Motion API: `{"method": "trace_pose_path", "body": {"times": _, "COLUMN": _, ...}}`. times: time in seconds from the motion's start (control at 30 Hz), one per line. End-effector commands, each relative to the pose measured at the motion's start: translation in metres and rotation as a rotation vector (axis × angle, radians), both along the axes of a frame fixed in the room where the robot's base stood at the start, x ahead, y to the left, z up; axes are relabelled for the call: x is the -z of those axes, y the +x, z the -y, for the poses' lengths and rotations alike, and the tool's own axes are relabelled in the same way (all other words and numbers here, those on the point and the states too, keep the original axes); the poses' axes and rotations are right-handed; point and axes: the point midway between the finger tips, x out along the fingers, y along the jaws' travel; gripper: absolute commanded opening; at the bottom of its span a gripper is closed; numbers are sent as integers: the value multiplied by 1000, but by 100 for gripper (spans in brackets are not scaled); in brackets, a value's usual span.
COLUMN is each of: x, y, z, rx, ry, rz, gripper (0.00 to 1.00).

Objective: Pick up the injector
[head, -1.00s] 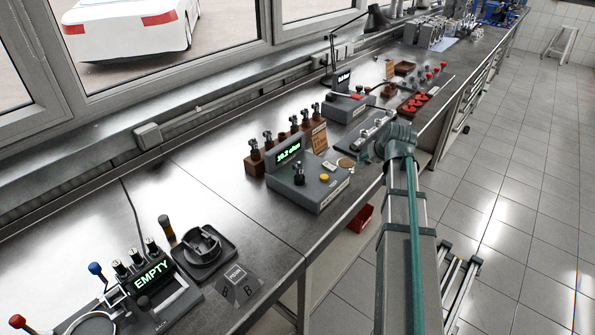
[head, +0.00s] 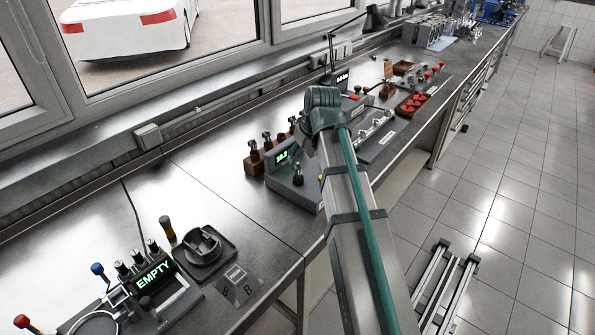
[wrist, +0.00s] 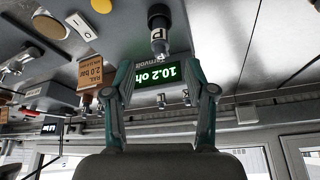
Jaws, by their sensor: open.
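An injector (wrist: 160,32) with a dark cap and a light label stands in the grey tester (head: 285,188), in front of its green display (wrist: 167,74). In the head view this injector (head: 298,175) is small, left of my arm. My gripper (wrist: 158,70) is open and empty in the wrist view. Its two fingers frame the display, and the injector lies beyond the fingertips, roughly centred between them. In the head view my arm hides the gripper.
The tester has a yellow button (wrist: 102,4) and a white switch (wrist: 82,26). A wooden tag (wrist: 90,74) marked 2.0 bar is left of my fingers. A station reading EMPTY (head: 153,276) stands at lower left.

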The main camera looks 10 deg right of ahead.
Motion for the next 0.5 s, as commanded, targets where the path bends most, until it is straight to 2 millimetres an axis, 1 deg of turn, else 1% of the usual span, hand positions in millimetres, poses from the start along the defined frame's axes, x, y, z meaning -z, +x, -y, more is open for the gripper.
{"method": "trace_pose_path", "body": {"times": 0.33, "x": 16, "y": 5, "z": -2, "rx": 0, "ry": 0, "rz": -1, "gripper": 55}}
{"method": "trace_pose_path", "body": {"times": 0.5, "x": 34, "y": 8, "z": -5, "rx": 0, "ry": 0, "rz": -2, "gripper": 55}}
